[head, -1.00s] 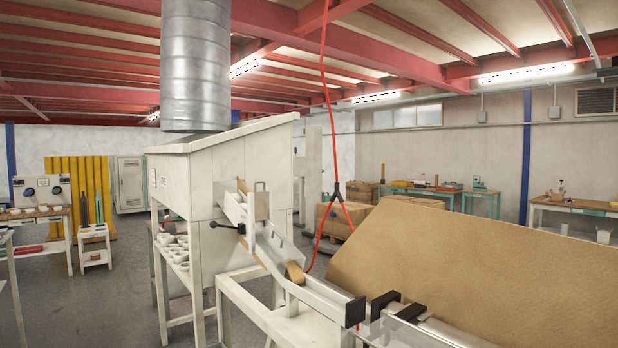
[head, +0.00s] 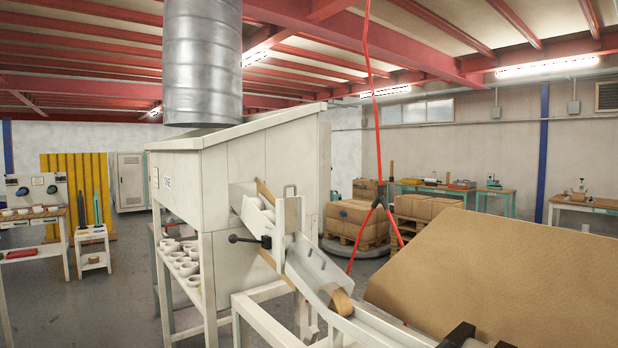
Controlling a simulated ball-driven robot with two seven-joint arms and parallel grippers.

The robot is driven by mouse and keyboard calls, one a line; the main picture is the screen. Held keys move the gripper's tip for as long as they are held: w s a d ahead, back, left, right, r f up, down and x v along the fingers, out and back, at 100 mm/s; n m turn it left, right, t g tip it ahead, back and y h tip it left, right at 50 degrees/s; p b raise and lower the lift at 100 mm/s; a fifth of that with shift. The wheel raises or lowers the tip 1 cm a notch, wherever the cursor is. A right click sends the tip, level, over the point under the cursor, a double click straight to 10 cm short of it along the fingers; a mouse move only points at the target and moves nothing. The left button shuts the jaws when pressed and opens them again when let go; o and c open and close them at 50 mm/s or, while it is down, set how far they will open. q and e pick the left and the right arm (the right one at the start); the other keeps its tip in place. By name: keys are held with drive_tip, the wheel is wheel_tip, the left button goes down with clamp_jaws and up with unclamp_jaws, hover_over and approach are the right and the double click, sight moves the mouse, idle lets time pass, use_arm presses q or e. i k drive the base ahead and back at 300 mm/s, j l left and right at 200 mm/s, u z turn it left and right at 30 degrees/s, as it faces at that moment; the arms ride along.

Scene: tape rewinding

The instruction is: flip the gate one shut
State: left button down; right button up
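A white hopper box marked ONE (head: 230,170) stands in the middle of the head view, with a sloping lid. At its right lower side a white chute (head: 312,268) slopes down to the right. A white upright plate with a wire handle (head: 291,207) stands at the top of the chute, by the hopper's outlet. A lever with a black knob (head: 248,239) sticks out to the left beside it. I cannot tell for certain which part is the gate or whether it is shut. A brown roll (head: 342,302) sits lower on the chute.
A large brown sheet (head: 500,280) fills the lower right. A white stand (head: 265,305) carries the chute. White cups (head: 185,262) sit on a shelf under the hopper. A red cord (head: 376,110) hangs behind the chute. Boxes on pallets (head: 350,222) stand behind. Grey floor is open at left.

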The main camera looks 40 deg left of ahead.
sight(291, 203)
drive_tip(key=i+j, duration=0.1)
drive_tip(key=j, duration=0.5)
drive_tip(key=j+z, duration=0.1)
drive_tip(key=j, duration=0.55)
drive_tip(key=i+j, duration=0.15)
drive_tip(key=j, duration=0.45)
